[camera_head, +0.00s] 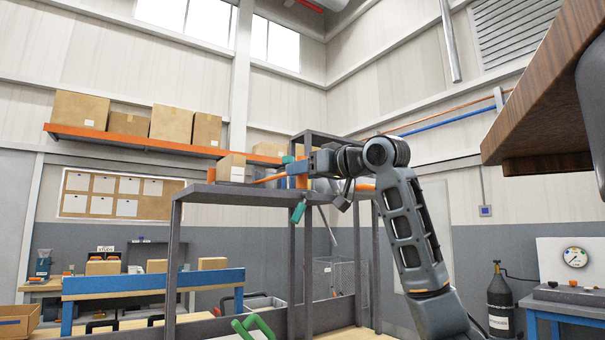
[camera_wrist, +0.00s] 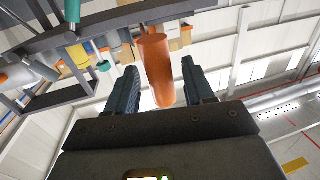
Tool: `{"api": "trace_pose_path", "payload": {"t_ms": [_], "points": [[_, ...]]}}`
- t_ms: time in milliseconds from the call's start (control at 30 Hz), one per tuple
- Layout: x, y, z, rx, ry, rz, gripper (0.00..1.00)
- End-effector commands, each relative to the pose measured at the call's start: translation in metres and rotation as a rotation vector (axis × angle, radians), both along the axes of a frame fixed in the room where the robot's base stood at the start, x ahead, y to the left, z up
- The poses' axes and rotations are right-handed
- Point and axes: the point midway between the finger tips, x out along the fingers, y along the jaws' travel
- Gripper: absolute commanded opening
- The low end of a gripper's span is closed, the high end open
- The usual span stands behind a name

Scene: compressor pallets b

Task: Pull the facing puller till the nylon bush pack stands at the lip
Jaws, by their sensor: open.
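My gripper (camera_wrist: 159,68) is open, its two dark blue fingers apart. An orange cylindrical grip (camera_wrist: 156,65), apparently the puller's handle, stands between the fingers with a visible gap on each side. A thin rod runs from its far end toward the dark rack. In the head view my gripper (camera_head: 290,172) is at the rack's upper shelf, and an orange bar (camera_head: 270,178) shows just left of it. A small cardboard box (camera_head: 231,170) with a white label sits on that shelf; I cannot tell whether it is the nylon bush pack.
The dark rack's shelf edge (camera_head: 228,192) and posts stand close to my arm. Teal-green grips (camera_head: 298,212) hang by the shelf. A wooden slab (camera_head: 545,95) overhangs at upper right. An orange wall shelf (camera_head: 130,140) holds boxes behind. A gas cylinder (camera_head: 499,300) stands right.

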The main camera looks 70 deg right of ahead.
Motion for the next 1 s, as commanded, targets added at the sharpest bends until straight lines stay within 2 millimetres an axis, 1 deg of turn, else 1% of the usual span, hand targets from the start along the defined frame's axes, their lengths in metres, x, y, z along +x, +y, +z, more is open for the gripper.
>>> {"api": "trace_pose_path", "payload": {"t_ms": [200,400,567,1000], "points": [[-0.034,0.013,-0.001,-0.002,-0.003,-0.001,0.53],[-0.057,0.021,-0.001,-0.002,-0.002,-0.001,0.53],[-0.063,0.023,-0.001,0.0,-0.001,-0.001,0.53],[-0.063,0.023,0.0,0.0,-0.001,0.0,0.53]]}}
